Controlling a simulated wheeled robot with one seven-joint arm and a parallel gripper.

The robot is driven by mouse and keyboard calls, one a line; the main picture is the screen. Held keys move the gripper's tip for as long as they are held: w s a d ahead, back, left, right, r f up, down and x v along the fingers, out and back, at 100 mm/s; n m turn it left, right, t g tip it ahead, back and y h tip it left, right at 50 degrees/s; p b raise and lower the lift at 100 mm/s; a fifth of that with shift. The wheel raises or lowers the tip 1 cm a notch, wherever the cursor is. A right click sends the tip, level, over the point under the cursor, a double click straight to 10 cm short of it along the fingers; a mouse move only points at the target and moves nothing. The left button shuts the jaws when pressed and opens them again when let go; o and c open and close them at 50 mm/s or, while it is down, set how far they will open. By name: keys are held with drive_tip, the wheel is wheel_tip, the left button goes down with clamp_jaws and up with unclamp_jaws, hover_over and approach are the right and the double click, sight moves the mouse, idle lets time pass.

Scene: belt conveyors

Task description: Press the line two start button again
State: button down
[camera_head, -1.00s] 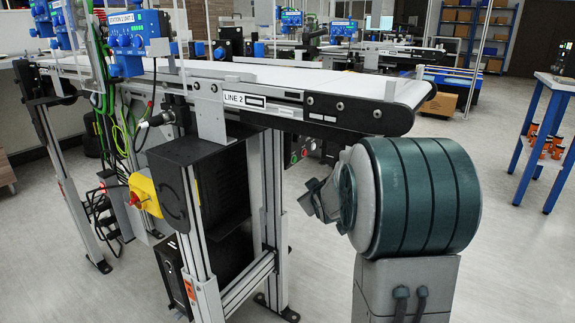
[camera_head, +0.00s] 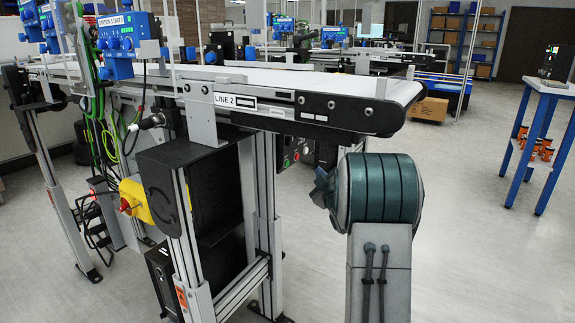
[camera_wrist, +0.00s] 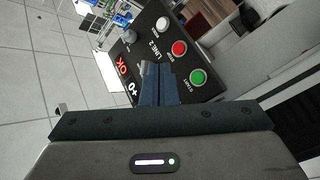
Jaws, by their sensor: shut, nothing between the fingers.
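In the wrist view a black control panel (camera_wrist: 150,62) is labelled LINE 2. It has a green start button (camera_wrist: 197,77), a red stop button (camera_wrist: 179,47), a white button (camera_wrist: 162,24) and a grey knob (camera_wrist: 130,37). My gripper (camera_wrist: 150,68) is shut and empty, with its fingertips in front of the panel and to the left of the green button in the picture. I cannot tell how far off the panel they are. In the head view part of the panel (camera_head: 298,150) shows under the belt end; the gripper is not clearly visible there.
The line 2 conveyor (camera_head: 340,108) overhangs the panel, beside my arm. Its metal legs (camera_head: 262,200) and a black box (camera_head: 175,180) with a yellow-and-red switch (camera_head: 133,200) stand to the left. A blue table (camera_head: 545,88) stands right. Floor between is clear.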

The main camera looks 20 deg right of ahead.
sight(287, 164)
drive_tip(key=w+a, duration=0.5)
drive_tip(key=w, duration=0.1)
drive_tip(key=shift+w, duration=0.25)
drive_tip(key=shift+a, duration=0.15)
idle(1.8)
drive_tip(key=shift+w+a, duration=0.2)
drive_tip(key=shift+w, duration=0.15)
